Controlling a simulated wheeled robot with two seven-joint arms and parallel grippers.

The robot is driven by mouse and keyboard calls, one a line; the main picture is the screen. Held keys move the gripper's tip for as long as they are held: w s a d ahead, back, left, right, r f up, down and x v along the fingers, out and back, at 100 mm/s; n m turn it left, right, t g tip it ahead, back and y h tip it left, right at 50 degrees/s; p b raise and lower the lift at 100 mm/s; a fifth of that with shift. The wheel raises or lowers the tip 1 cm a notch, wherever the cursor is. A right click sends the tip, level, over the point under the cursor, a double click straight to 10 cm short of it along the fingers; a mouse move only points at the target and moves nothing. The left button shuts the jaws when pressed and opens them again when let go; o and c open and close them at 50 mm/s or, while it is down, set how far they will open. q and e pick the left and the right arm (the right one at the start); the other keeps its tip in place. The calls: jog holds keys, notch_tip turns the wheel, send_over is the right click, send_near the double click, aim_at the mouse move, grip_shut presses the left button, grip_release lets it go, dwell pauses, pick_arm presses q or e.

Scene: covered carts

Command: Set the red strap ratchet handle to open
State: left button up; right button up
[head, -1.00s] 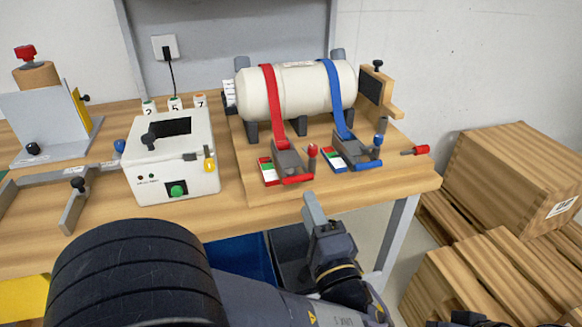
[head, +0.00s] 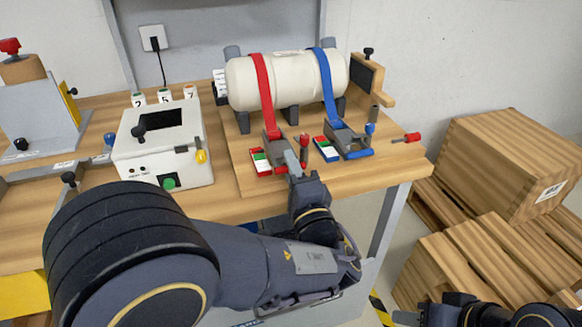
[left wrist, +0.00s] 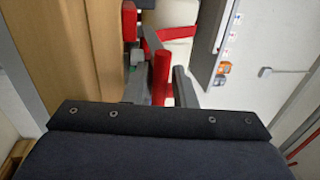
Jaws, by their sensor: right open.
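The red strap (head: 262,85) runs over the white tank (head: 290,80) down to its grey ratchet (head: 270,148). The ratchet's red-tipped handle (head: 304,146) stands up beside my left gripper (head: 293,162), which partly hides the ratchet. In the left wrist view the red handle (left wrist: 161,78) lies between two grey fingers (left wrist: 160,88), which look apart; contact is hard to tell. A red, white and green label (head: 260,161) lies left of the ratchet. My right gripper (head: 470,312) is open at the bottom right, away from the bench and partly out of frame.
The blue strap (head: 325,88) and its ratchet (head: 348,143) stand close on the right. A red-handled pin (head: 407,138) sticks out at the bench's right edge. A white box (head: 163,145) with a green button is to the left. Wooden crates (head: 510,160) stand right.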

pick_arm(q)
grip_shut()
jog(key=shift+r, duration=0.15)
